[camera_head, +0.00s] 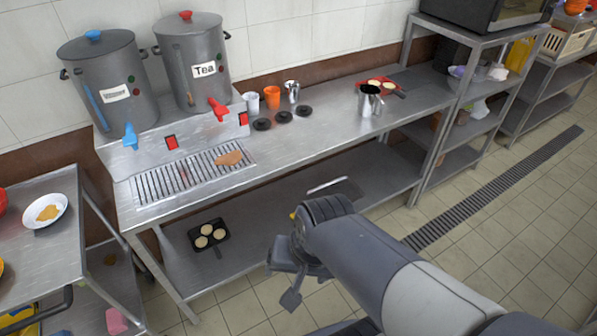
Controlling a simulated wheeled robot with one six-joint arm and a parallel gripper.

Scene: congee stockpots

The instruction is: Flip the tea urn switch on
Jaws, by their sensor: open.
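The tea urn (190,82) is a grey steel cylinder with a red lid knob, a "Tea" label and a red tap (218,109). It stands on the steel counter at the back left. A red switch (243,118) sits on the panel just right of the red tap. Another red switch (171,143) sits further left, near the blue tap. I cannot tell the position of either switch. My gripper (284,284) is open and empty, in front of the counter and low, well apart from the urn and switches.
A second urn (108,88) with a blue tap (130,136) stands left of the tea urn. A drip grate (182,174) holds a brown patch. Cups, including an orange one (272,97), and a metal jug (369,102) stand on the counter (325,122). A side table (40,248) is left.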

